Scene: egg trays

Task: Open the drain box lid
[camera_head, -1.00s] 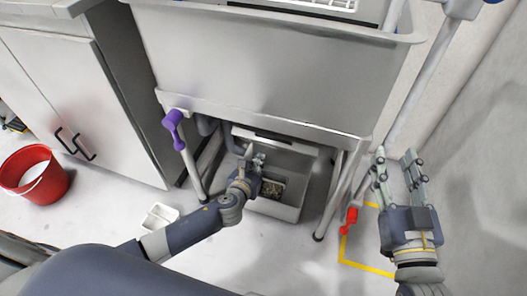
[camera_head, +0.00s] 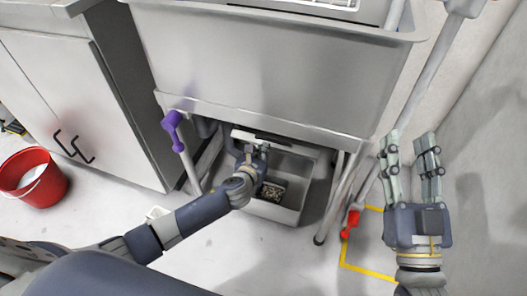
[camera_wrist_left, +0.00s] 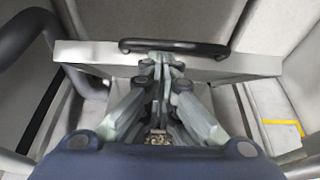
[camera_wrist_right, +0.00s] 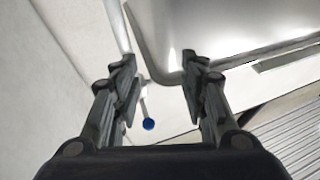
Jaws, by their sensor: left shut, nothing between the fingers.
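The grey drain box (camera_head: 292,214) stands on the floor under the steel sink. Its inside shows, with a dark basket of speckled bits (camera_head: 271,191). The lid (camera_head: 297,149) is at the back of the box, raised off the opening; its exact tilt is unclear. Its black handle (camera_wrist_left: 175,46) shows in the left wrist view. My left gripper (camera_head: 257,150) is shut and empty, fingertips just in front of the lid by the handle; contact cannot be told. My right gripper (camera_head: 410,150) is open and empty, in the air to the right of the sink.
The sink (camera_head: 270,70) hangs above the box, with legs on both sides. A purple valve handle (camera_head: 172,122) is at left, a red one (camera_head: 350,220) at right. A red bucket (camera_head: 45,186) stands near the cabinet (camera_head: 110,130).

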